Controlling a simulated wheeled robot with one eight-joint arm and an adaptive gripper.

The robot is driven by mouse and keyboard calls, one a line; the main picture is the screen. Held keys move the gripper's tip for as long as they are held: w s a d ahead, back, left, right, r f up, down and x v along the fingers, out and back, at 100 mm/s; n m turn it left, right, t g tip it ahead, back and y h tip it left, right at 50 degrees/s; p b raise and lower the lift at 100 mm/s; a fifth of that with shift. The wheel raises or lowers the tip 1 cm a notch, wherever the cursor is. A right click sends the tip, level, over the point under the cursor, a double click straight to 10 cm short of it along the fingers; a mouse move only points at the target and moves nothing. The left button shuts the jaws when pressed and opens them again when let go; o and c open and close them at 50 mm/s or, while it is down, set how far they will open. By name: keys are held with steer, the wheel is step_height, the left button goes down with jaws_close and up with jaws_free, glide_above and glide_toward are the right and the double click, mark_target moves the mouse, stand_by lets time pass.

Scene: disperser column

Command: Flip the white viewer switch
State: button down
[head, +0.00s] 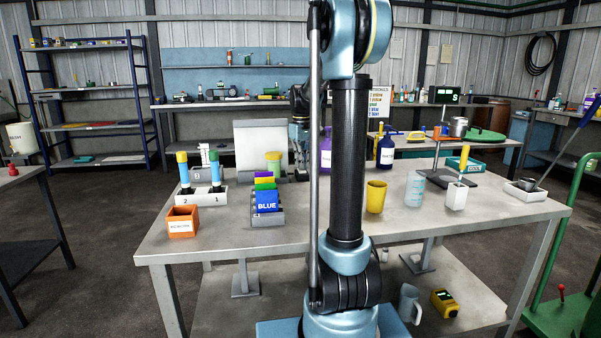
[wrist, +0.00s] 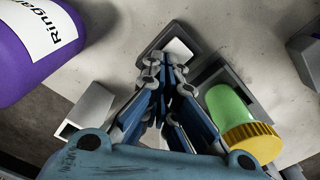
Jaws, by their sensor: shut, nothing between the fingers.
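The white viewer (head: 262,147) is an upright pale panel at the back of the table, left of my arm. In the wrist view, a small grey housing with a white face (wrist: 180,49) lies just beyond my fingertips; it looks like the switch, but I cannot tell for sure or see which way it is set. My gripper (wrist: 163,65) is shut and empty, pointing at this housing; whether it touches is unclear. In the head view my gripper (head: 301,137) is at the viewer's right side, partly hidden by my arm.
A purple bottle (wrist: 28,45) stands left of my gripper, and a green container with a yellow cap (wrist: 232,107) is close on its right. A small grey box (wrist: 92,103) is near the left finger. On the table, a yellow cup (head: 376,197) and blue block (head: 267,201) stand nearer the front.

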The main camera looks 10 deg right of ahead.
steer(key=shift+r, duration=3.4)
